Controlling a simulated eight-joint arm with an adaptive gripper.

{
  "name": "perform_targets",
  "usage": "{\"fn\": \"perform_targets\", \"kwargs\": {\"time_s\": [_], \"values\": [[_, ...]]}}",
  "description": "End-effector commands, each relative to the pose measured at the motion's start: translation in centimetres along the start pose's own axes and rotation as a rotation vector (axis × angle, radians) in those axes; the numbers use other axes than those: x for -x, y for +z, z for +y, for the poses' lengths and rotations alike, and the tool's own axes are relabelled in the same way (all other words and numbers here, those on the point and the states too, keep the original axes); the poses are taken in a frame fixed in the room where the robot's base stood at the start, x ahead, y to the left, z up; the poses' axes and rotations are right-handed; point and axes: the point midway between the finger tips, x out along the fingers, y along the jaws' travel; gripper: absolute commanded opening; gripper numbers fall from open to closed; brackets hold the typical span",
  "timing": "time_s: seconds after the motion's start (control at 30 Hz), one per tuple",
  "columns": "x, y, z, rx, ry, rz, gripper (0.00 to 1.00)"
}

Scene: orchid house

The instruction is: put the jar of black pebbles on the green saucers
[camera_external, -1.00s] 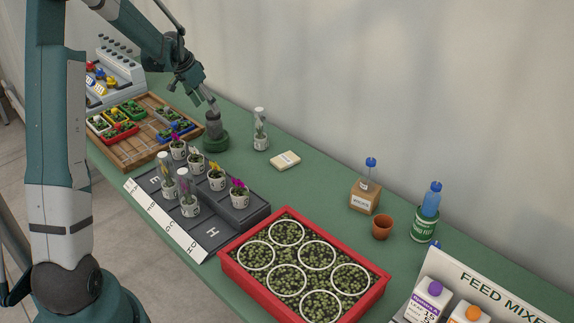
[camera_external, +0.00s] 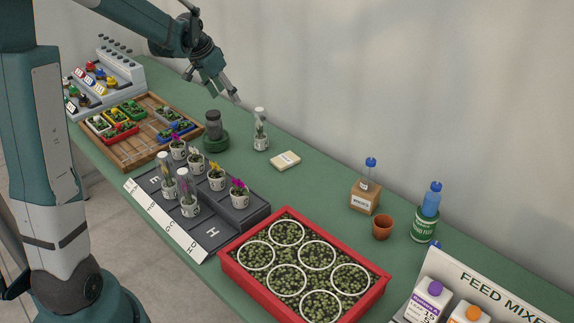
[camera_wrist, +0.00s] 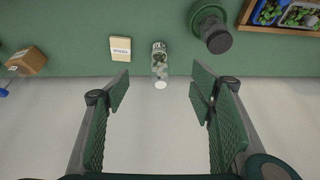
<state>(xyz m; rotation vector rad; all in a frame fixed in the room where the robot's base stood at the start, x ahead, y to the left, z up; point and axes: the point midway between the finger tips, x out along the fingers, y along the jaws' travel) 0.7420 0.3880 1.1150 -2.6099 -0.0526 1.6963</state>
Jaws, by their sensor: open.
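The jar of black pebbles (camera_external: 213,124) stands upright on the green saucers (camera_external: 216,143) near the back of the bench. In the wrist view the jar (camera_wrist: 218,38) and the saucers' rim (camera_wrist: 208,8) show at the upper right. My gripper (camera_external: 232,97) is above the bench, up and to the right of the jar, and apart from it. In the wrist view my gripper (camera_wrist: 160,90) has its two fingers wide apart with nothing held between them.
A potted plant under a clear cover (camera_external: 260,135) stands right of the saucers, with a small labelled block (camera_external: 286,160) beyond. A wooden tray (camera_external: 128,152) is at left. Covered and flowering pots stand on a dark stepped rack (camera_external: 245,214) in front. A red planter (camera_external: 262,292) is nearer.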

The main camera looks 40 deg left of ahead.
Motion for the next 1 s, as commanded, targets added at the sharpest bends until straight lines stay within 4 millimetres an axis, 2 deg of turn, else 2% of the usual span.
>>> {"fn": "perform_targets", "kwargs": {"time_s": [0.03, 0.1, 0.47, 0.77, 1.0], "values": [[0.9, 0.0, 1.5, -0.002, 0.000, 0.003, 0.55], [2.1, 0.1, 3.1, -0.002, -0.002, 0.007, 0.55], [7.5, 1.5, 11.3, -0.001, -0.008, 0.031, 0.55], [11.5, 3.8, 17.6, 0.001, -0.009, 0.054, 0.55], [14.3, 6.3, 22.2, 0.001, -0.008, 0.075, 0.55]]}}
